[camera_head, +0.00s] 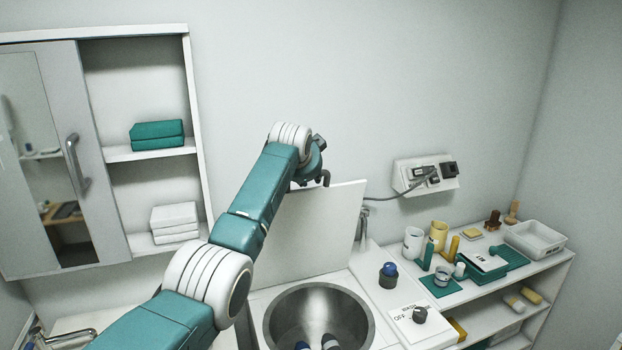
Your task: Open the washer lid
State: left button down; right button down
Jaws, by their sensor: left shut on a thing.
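The washer (380,335) stands at the lower middle. Its white lid (318,232) is raised and upright against the wall side, so the round metal drum (318,316) shows open below. A few small items lie at the drum's bottom. My left arm reaches in from the lower left. My left gripper (322,180) is at the lid's top edge, shut on the lid; the arm's wrist partly hides the fingers. My right gripper is not in view.
A wall cabinet (196,130) with folded towels hangs at left. A wall outlet (425,175) is right of the lid. A shelf (545,264) with cups, bottles and a tray (535,238) stands right of the washer.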

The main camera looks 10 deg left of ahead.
pick_arm(q)
jog(key=shift+r, duration=0.25)
jog(key=c, duration=1.8)
grip_release()
jog(key=shift+o, duration=0.2)
jog(key=shift+s, duration=0.1)
jog(key=v, duration=1.1)
jog(key=shift+s+r, duration=0.2)
jog(key=shift+s, duration=0.2)
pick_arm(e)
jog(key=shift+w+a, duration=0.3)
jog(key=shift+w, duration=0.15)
